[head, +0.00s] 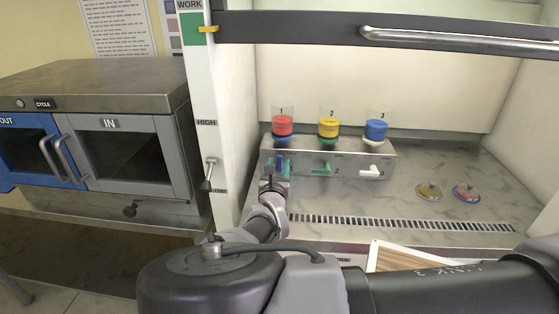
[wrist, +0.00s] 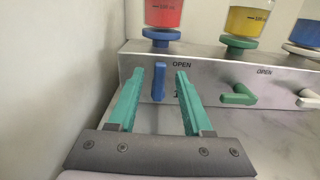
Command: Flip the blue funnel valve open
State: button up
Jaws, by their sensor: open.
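The blue valve handle (wrist: 160,83) sits on the front of the grey manifold block (wrist: 205,77) and stands upright beside an OPEN label. Above it is a blue funnel base (wrist: 161,35) under the funnel marked 1 with red contents (head: 282,125). My gripper (wrist: 160,76) has its teal fingers apart, one on each side of the blue handle in the wrist view. Both fingers look clear of the handle; the depth gap is hard to judge. In the head view my gripper (head: 275,168) partly hides the handle.
To the right are a green handle (wrist: 238,96) and a white handle (wrist: 309,99), both turned sideways. Funnel 2 (head: 328,127) is yellow; funnel 3 (head: 376,129) has blue contents on a white base. Two round dishes (head: 466,193) lie at right. The cabinet's left wall is close.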

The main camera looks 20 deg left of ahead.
jog(key=v, duration=0.7)
dwell(0.3)
